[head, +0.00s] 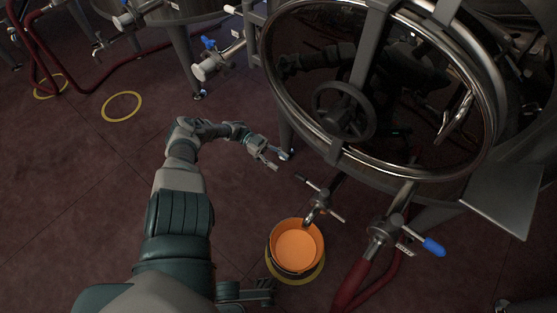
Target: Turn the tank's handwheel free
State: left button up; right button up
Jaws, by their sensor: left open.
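The tank's handwheel (343,113) is a dark spoked wheel mounted on the large round tank door (415,118), which has a shiny metal rim. A grey bar crosses the door behind the wheel. My left gripper (278,160) is open and empty. In the picture it is below and to the left of the handwheel, outside the door's rim and apart from the wheel. The glossy door shows dark reflections. My right gripper does not show.
An orange bucket (297,246) stands on the floor below the tank, under a tap (318,200). A blue-handled valve (433,246) with red hoses is to its right. A tank leg (286,133) is close to my left gripper.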

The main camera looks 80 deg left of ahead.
aim_at(336, 121)
jog(key=u, duration=1.4)
